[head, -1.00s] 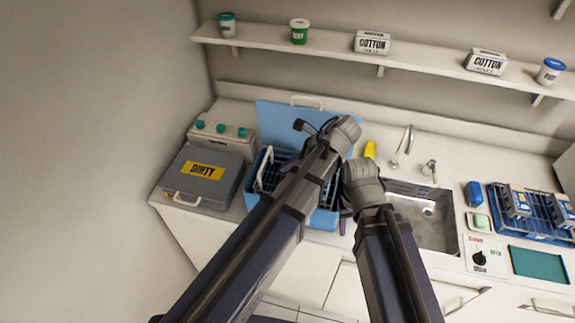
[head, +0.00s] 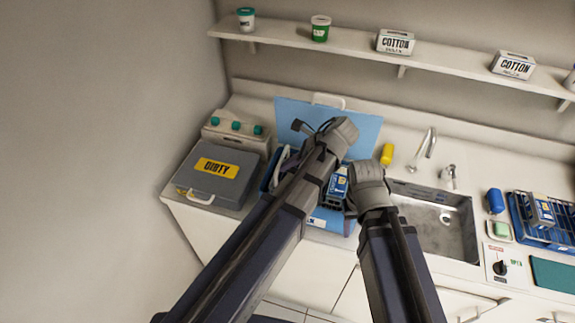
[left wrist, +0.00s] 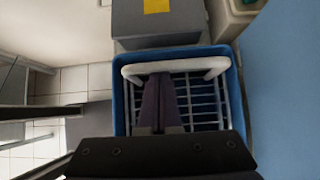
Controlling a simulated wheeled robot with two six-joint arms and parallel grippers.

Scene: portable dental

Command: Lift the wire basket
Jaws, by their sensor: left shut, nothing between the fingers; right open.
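The wire basket sits in an open blue box with its lid (head: 355,130) raised. In the left wrist view its pale wires (left wrist: 205,98) and white handle (left wrist: 175,67) show inside the box rim (left wrist: 120,95). My left gripper (left wrist: 160,80) is shut and empty, its fingertips overlapping the handle in the picture; I cannot tell whether they touch it. In the head view my left arm covers most of the basket. My right gripper (head: 352,208) is open at the box's right side, its fingers mostly hidden. A blue-and-white packet (head: 338,185) shows between the arms.
A grey case marked DIRTY (head: 216,172) stands left of the box. To the right are a sink (head: 440,222), a yellow bottle (head: 387,154) and a blue rack (head: 520,218) with a packet. A shelf (head: 350,58) runs above.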

